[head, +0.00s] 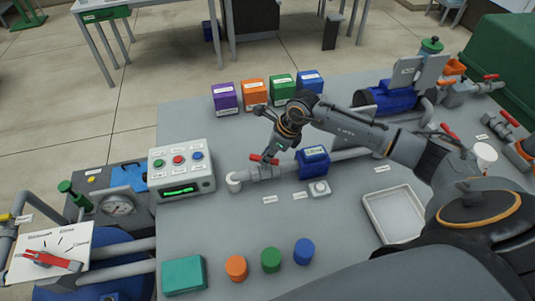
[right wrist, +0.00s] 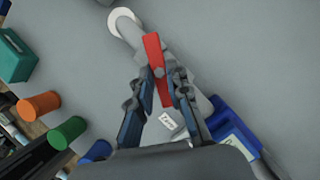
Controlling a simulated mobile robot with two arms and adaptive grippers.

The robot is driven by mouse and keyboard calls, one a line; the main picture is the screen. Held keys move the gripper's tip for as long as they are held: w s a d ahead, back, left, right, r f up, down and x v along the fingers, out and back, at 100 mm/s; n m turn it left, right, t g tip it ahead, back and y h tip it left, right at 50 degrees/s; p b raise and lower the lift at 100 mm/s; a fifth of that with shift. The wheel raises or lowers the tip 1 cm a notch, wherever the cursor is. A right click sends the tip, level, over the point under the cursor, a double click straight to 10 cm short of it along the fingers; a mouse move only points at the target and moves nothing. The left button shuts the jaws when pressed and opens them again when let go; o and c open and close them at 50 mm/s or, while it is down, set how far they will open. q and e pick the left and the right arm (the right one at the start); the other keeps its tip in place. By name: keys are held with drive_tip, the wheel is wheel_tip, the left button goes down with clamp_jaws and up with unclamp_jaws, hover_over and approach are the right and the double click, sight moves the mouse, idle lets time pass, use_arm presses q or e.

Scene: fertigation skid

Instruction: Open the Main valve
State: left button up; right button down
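A grey valve with a red lever handle (head: 264,158) sits on the grey pipe in the middle of the bench. I cannot read which label is the Main valve's. My right gripper (head: 274,153) reaches down to this handle from above. In the right wrist view the red handle (right wrist: 157,68) lies between the fingers of my right gripper (right wrist: 164,82), at a slant to the pipe. The fingers are apart, and a gap shows beside the handle. Firm contact cannot be seen. Other red-handled valves stand at right, one behind my arm (head: 448,131) and one farther back (head: 491,77). My left gripper is not in view.
A blue meter (head: 313,161) sits on the pipe just right of the valve. A control box (head: 181,169) with buttons stands left. Colored boxes (head: 254,93) line the back. A white tray (head: 394,214) lies right, and small colored cylinders (head: 270,260) stand in front.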

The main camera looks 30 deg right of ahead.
drive_tip(key=shift+f+n+b, duration=0.2)
drive_tip(key=shift+n+b, duration=0.1)
drive_tip(key=shift+b, duration=0.45)
drive_tip(key=n+g+y+b, duration=0.1)
drive_tip(key=n+b, duration=0.2)
drive_tip(key=b, duration=0.1)
drive_tip(key=shift+w+d+b, duration=0.1)
drive_tip(key=shift+w+b, duration=0.1)
drive_tip(key=shift+b, duration=0.2)
drive_tip(key=shift+r+n+g+b, duration=0.2)
drive_tip(key=shift+n+g+b, duration=0.3)
drive_tip(key=shift+n+b, duration=0.75)
drive_tip(key=c, duration=1.3)
unclamp_jaws()
